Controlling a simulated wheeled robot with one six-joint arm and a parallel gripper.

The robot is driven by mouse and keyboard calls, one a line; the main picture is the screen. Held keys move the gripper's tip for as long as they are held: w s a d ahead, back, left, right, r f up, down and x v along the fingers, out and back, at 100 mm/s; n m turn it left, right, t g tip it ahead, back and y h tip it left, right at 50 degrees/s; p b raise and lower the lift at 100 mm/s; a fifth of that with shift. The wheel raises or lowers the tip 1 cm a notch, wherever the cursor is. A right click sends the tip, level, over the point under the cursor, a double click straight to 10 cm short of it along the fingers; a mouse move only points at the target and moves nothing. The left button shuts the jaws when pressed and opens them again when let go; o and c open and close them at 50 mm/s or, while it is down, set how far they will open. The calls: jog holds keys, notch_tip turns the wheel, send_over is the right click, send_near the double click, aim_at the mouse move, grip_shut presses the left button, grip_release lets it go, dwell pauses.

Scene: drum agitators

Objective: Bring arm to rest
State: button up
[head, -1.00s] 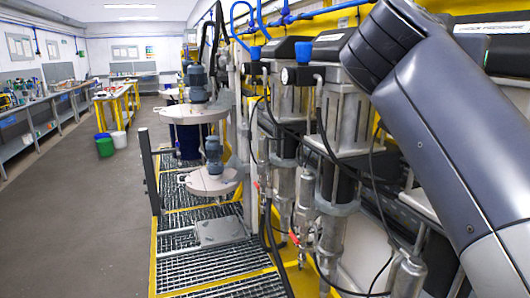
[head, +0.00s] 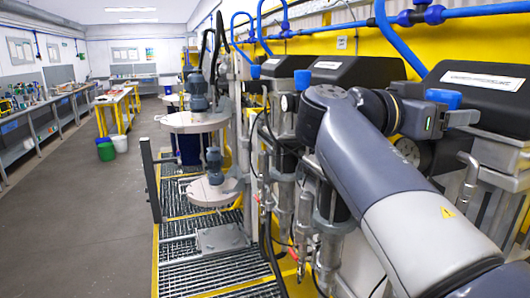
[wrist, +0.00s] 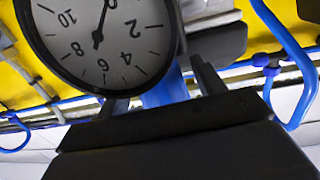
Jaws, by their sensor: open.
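My arm reaches up from the lower right in the head view and folds at the elbow, with its end turned to the right. My gripper (head: 474,117) is at the upper right there, in front of the dark pump housings and close to a blue cap (head: 443,98). In the wrist view my gripper (wrist: 160,88) shows two dark fingers set apart, with no held object visible. A blue part shows behind the gap between them; I cannot tell how far behind.
A round dial gauge (wrist: 98,38) fills the upper left of the wrist view. Blue pipes (head: 400,48) run along the yellow wall above my arm. Drum agitators (head: 195,120) stand over metal grating (head: 215,265). The grey floor (head: 80,230) at left is clear.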

jog(key=shift+r+m+g+p, duration=0.2)
jog(key=shift+m+g+p, duration=0.1)
jog(key=shift+g, duration=0.2)
jog(key=shift+s+a+f+b, duration=0.1)
jog(key=shift+a+f+b, duration=0.05)
jog(key=shift+a+b, duration=0.35)
jog(key=shift+s+a+f+b, duration=0.15)
jog(key=shift+a+b, duration=0.15)
jog(key=shift+a, duration=0.25)
jog(key=shift+s+a, duration=0.1)
jog(key=shift+a, duration=0.4)
jog(key=shift+r, duration=0.15)
